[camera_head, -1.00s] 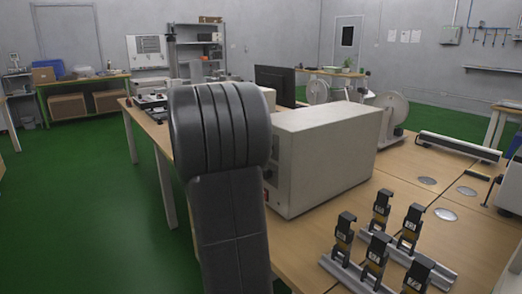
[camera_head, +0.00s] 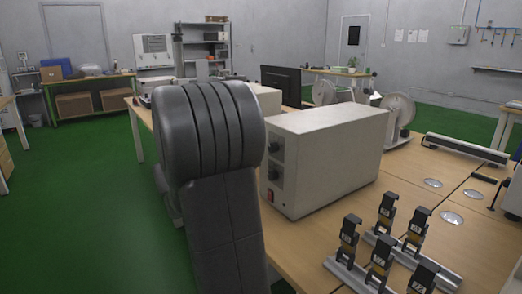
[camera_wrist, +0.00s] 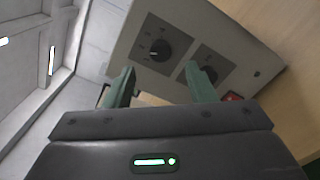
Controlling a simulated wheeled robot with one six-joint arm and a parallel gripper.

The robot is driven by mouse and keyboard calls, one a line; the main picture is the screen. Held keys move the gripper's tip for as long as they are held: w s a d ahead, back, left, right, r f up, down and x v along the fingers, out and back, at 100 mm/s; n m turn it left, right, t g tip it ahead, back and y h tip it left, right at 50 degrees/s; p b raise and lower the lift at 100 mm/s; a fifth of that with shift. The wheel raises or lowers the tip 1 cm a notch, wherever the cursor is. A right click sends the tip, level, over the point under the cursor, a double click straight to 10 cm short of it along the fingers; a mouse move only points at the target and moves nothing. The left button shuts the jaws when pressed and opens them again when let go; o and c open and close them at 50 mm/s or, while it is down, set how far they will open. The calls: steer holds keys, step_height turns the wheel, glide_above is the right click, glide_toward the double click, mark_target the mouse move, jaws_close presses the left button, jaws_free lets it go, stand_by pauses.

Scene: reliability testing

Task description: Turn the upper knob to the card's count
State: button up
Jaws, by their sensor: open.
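A pale box instrument (camera_head: 335,150) stands on the wooden bench. Its front panel has an upper dark knob (camera_head: 276,147), a lower knob (camera_head: 275,174) and a red switch (camera_head: 270,196) below. In the wrist view the upper knob (camera_wrist: 160,50) has a white pointer line and small marks around it. The lower knob (camera_wrist: 207,74) is partly behind the right finger. My gripper (camera_wrist: 160,72) is open, its green fingers pointing at the panel, with the upper knob in view between and beyond their tips. Contact cannot be seen. No card is recognisable.
Several black-and-yellow devices (camera_head: 383,225) stand on metal rails at the bench's front right. A dark monitor (camera_head: 281,85) and a round white reel (camera_head: 398,112) are behind the instrument. The green floor (camera_head: 90,220) at left is clear.

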mark_target(270, 148)
steer(key=v, duration=0.7)
steer(key=shift+p, duration=0.3)
steer(key=shift+s+a, duration=0.1)
steer(key=b+x, duration=0.1)
steer(key=x, duration=1.3)
steer(key=shift+a, duration=0.1)
steer(key=shift+a, duration=0.1)
